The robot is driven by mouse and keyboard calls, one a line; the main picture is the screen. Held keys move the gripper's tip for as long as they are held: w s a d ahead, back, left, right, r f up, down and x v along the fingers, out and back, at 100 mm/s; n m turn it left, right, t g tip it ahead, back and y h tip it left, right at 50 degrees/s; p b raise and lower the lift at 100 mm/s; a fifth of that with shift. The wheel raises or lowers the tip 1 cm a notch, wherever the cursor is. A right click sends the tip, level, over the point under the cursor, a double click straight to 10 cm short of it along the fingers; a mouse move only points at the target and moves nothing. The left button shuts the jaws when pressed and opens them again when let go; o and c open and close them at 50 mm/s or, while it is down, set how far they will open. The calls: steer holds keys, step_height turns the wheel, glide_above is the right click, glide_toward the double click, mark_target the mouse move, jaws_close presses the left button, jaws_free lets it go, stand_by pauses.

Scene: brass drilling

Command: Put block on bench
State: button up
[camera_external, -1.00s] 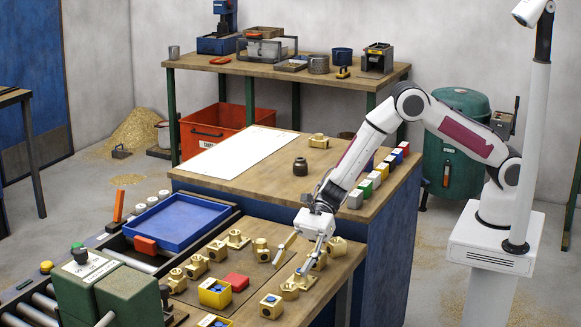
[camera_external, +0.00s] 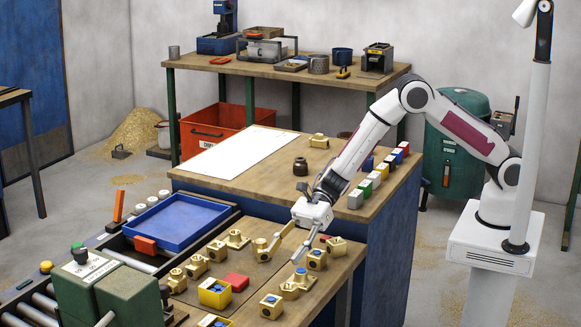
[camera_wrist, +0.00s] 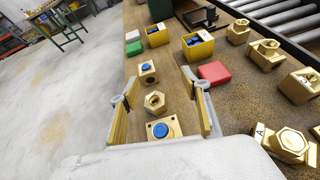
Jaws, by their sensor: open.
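Several brass blocks stand on the wooden front table (camera_external: 325,285); I cannot tell which is the task's block. In the wrist view the open fingers (camera_wrist: 160,108) frame a hex-shaped brass part (camera_wrist: 154,102) and blue-centred blocks ahead (camera_wrist: 147,72) and nearer (camera_wrist: 162,130). A wooden-topped blue workbench (camera_external: 245,186) stands behind the table.
A red block (camera_external: 236,282) and a yellow bin with blue pieces (camera_external: 214,293) lie left of my gripper. A blue tray (camera_external: 180,222) is further left. The workbench carries a white sheet (camera_external: 236,152), a dark round part (camera_external: 300,167) and a row of coloured boxes (camera_external: 376,180).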

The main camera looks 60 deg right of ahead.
steer(key=w+d+r+m+t+h, duration=0.2)
steer(key=w+d+r+m+t, duration=0.25)
steer(key=d+r+m, duration=0.3)
steer(key=w+d+r+m+t+h, duration=0.2)
steer(key=w+d+r+m+t, duration=0.1)
steer(key=w+d+r+m, duration=0.5)
steer(key=s+d+r+m+t+h, duration=0.1)
steer(key=s+d+r+m+h, duration=0.25)
steer(key=d, duration=0.65)
steer(key=s+d+r+m+t+h, duration=0.15)
steer(key=d+r+m, duration=0.25)
steer(key=d+m, duration=0.4)
steer(key=s+d+r+m+g+h, duration=0.2)
steer(key=s+d+m+h, duration=0.3)
steer(key=s+d+m, duration=1)
steer(key=s+d+f+m+g, duration=0.1)
steer(key=s+f+m+g, duration=0.1)
steer(key=s+m, duration=0.3)
steer(key=s+d+f+m+g, duration=0.1)
steer(key=s+m, duration=0.4)
steer(key=s, duration=0.9)
step_height(320, 180, down, 2)
steer(key=shift+s+d+f+g+y, duration=0.1)
steer(key=shift+s+d+g+y, duration=0.1)
steer(key=shift+d+g+y, duration=0.25)
